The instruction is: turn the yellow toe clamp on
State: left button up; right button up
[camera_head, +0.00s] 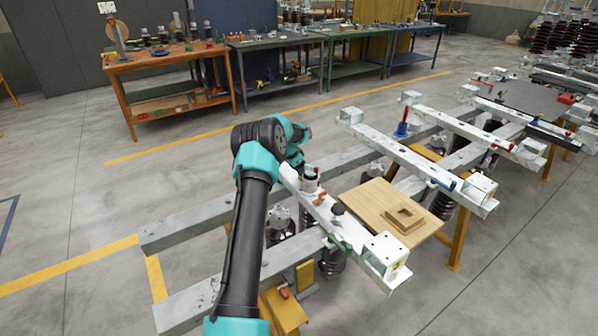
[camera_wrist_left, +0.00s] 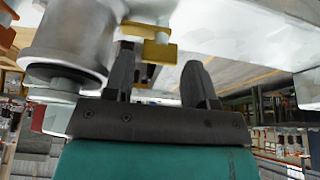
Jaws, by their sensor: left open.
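The yellow toe clamp (camera_wrist_left: 158,48) shows in the left wrist view as a small yellow block with a bar, against the white beam (camera_wrist_left: 230,35). My left gripper (camera_wrist_left: 161,62) is open, its two dark fingers spread with nothing held between them. The clamp appears just beyond the fingertips, nearer the left finger; I cannot tell whether they touch. In the head view my left arm reaches to the near white beam (camera_head: 325,212), and its wrist hides the fingers. I cannot make out the toe clamp clearly there. My right gripper is not in view.
A grey cylinder (camera_wrist_left: 75,40) stands close beside the left finger in the wrist view. More white beams and workbenches stand farther back.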

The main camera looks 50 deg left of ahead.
pick_arm(q)
jog(key=v, duration=1.5)
jog(key=shift+s, duration=0.1)
